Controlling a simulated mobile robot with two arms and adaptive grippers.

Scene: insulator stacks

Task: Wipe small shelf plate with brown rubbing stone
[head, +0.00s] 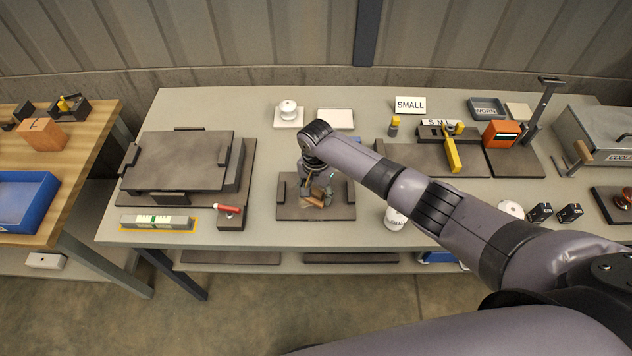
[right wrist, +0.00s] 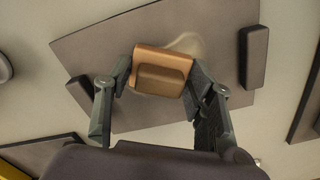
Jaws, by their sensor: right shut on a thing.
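The small shelf plate (head: 343,211) is a flat dark grey-brown plate on the table in front of me, with small blocks at its sides. It fills much of the right wrist view (right wrist: 90,55). My right gripper (head: 318,193) is over its middle, pointing down. In the right wrist view its fingers (right wrist: 160,80) are shut on the brown rubbing stone (right wrist: 160,56), a tan block with a darker raised part. The stone overlaps a pale smear (right wrist: 190,43) on the plate. I cannot tell whether the stone touches the plate. My left gripper is out of view.
A larger dark plate stack (head: 180,160) stands at left, with a level (head: 157,221) and a red-handled tool (head: 229,210) before it. A white insulator (head: 288,111) and a SMALL sign (head: 410,105) stand behind.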

